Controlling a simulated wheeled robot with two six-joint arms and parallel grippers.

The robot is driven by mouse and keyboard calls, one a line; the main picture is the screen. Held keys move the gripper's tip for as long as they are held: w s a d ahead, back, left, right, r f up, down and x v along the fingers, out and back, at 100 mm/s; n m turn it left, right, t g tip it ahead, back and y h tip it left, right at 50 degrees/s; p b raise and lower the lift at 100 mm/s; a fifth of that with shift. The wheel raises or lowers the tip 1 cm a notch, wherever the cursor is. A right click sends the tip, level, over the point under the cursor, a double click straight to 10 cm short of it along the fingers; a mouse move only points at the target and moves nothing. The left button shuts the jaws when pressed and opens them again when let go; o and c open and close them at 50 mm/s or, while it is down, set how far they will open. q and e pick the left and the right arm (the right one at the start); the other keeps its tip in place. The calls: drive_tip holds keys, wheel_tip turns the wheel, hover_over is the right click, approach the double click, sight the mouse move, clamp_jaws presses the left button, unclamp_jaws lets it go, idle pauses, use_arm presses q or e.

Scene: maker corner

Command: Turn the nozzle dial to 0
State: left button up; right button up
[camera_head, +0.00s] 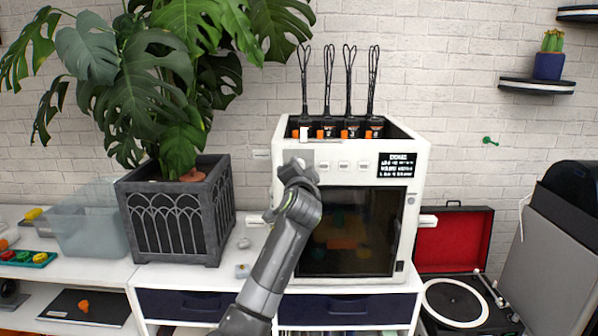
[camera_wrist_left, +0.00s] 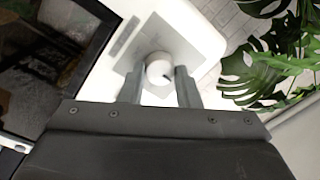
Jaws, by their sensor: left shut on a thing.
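A white 3D printer (camera_head: 411,150) stands on the white cabinet, with a row of small white controls and a dark display (camera_head: 397,165) above its door. My left gripper (camera_head: 300,167) is at the upper left of the printer's front and covers the control there. In the left wrist view a round white dial (camera_wrist_left: 158,67) with a small dark mark sits on a grey panel. The fingers of my left gripper (camera_wrist_left: 158,86) are on both sides of the dial, shut on it. The number it points to is not readable. My right gripper is not in view.
A large plant in a dark grey planter (camera_head: 178,222) stands left of the printer. A red-lined record player (camera_head: 455,250) is at its right. Several black whisk-like tools (camera_head: 330,75) stick up from the printer's top.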

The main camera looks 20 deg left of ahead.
use_arm(q)
drive_tip(key=shift+f, duration=0.15)
drive_tip(key=o, duration=1)
drive_tip(key=shift+c, duration=0.2)
drive_tip(key=shift+s, duration=0.1)
drive_tip(key=b+v, duration=0.3)
drive_tip(key=v, duration=1.4)
drive_tip(key=shift+s, duration=0.15)
